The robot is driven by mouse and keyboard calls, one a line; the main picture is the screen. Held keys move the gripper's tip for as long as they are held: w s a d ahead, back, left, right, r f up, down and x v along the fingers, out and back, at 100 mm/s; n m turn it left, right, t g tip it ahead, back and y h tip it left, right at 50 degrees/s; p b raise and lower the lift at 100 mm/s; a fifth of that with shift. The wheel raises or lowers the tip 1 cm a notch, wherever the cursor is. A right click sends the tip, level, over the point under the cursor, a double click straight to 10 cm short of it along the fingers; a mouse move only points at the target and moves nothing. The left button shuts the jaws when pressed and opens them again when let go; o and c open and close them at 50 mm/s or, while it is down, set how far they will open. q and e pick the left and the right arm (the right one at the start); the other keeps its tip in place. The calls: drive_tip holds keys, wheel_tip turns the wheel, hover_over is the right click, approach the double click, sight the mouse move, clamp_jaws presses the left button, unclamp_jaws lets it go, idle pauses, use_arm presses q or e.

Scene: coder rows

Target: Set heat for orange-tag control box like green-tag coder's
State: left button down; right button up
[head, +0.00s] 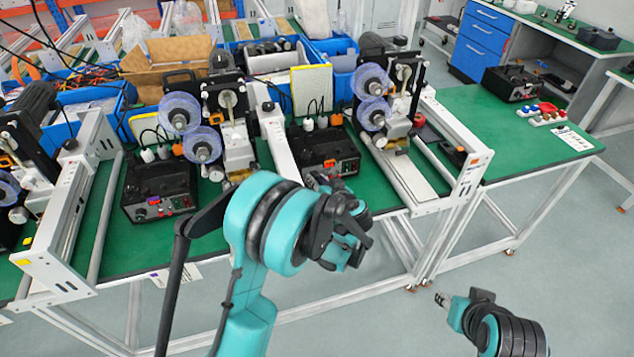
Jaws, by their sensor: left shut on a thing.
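A black control box (335,147) with a small lit orange-red display stands on the green table in the middle. My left gripper (322,181) reaches to its lower front face and is shut on a knob there, which the fingers mostly hide. Two coder machines with translucent blue reels, a left one (203,145) and a right one (372,112), stand behind and beside the boxes. I cannot make out which tag is green or orange. My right gripper (441,299) hangs low at the right, away from the table.
White frame rails (455,190) stand between the stations and at the table's right. A third black box (511,83) and a tray of coloured pieces (541,115) sit on the right green table, which has clear room. Blue bins (340,62) and a cardboard box (163,67) stand behind.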

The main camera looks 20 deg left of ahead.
use_arm(q)
drive_tip(key=shift+d+f+m+y+b, duration=0.15)
drive_tip(key=shift+m+y+b, duration=0.6)
drive_tip(key=shift+m, duration=0.45)
drive_tip(key=shift+g, duration=0.3)
drive_tip(key=c, duration=1.6)
unclamp_jaws()
drive_tip(key=shift+o, duration=0.2)
drive_tip(key=v, duration=1.1)
drive_tip(key=shift+s+d, duration=0.15)
drive_tip(key=shift+d, duration=0.1)
drive_tip(key=shift+s+d+r, duration=0.1)
drive_tip(key=shift+s+r, duration=0.1)
